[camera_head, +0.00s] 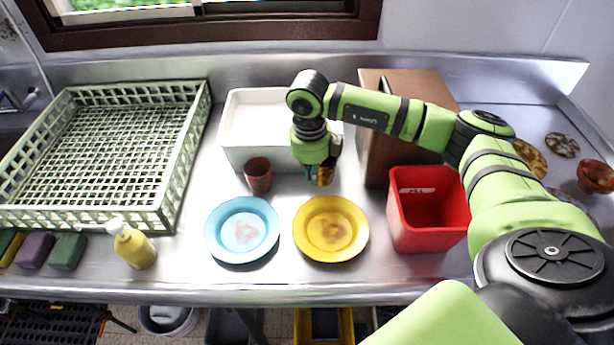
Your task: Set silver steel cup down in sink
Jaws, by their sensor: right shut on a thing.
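My right gripper (320,174) hangs pointing down over the steel counter, just in front of a white basin (231,151) and above the back of a yellow plate. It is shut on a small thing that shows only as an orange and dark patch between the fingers. The fingers hide most of it, so I cannot tell if it is the silver steel cup. No other silver cup is visible. A tap (16,99) shows at the left edge, with a dark recess partly hidden behind the rack. My left gripper is out of view.
A green rack (186,142) fills the left. A brown-red cup (258,175), blue plate (226,247), yellow plate (352,248) and mustard-coloured bottle (135,248) stand in front. A brown box (376,160) and red bin (428,240) are right of the gripper.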

